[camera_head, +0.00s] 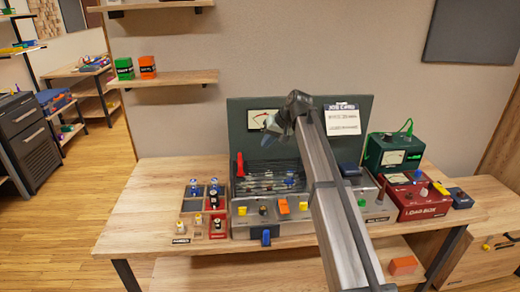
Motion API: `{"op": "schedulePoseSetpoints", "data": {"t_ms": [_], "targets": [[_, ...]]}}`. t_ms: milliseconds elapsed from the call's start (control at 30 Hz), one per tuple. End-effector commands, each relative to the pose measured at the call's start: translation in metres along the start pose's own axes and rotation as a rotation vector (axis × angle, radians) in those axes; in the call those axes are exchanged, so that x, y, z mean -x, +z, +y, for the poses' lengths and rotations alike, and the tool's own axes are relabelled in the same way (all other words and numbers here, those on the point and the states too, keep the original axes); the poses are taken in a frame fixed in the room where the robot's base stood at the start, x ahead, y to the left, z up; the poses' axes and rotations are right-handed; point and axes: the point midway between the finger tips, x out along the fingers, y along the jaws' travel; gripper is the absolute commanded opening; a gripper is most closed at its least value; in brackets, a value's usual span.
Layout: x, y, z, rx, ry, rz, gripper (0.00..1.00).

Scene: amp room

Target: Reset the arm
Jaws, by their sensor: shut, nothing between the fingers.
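My arm reaches up from the bottom right over the middle of the workbench (140,217). My gripper (268,138) is at its upper end, in front of the dark green back panel (240,112) with the meter. The gripper is small and dark here and its fingers point down and left. It is shut with nothing seen between the fingers. It hangs above the grey test unit (243,222) with its colored knobs and switches, apart from the bench top. My arm hides part of the unit.
A tray (202,205) with small parts stands left of the unit. A green meter box (395,152) and a red load box (410,205) stand at the right. Green (124,68) and orange (147,66) boxes sit on the wall shelf (180,78). The bench's front left is clear.

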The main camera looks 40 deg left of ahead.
Motion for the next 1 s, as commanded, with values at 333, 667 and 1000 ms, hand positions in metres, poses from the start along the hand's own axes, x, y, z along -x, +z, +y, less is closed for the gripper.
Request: {"op": "schedulePoseSetpoints", "data": {"t_ms": [333, 667, 1000], "targets": [[0.026, 0.0, 0.001, -0.001, 0.001, 0.0, 0.0], [0.034, 0.003, 0.038, -0.054, 0.041, 0.006, 0.0], [0.079, 0.043, 0.228, -0.34, 0.246, 0.033, 0.0]]}}
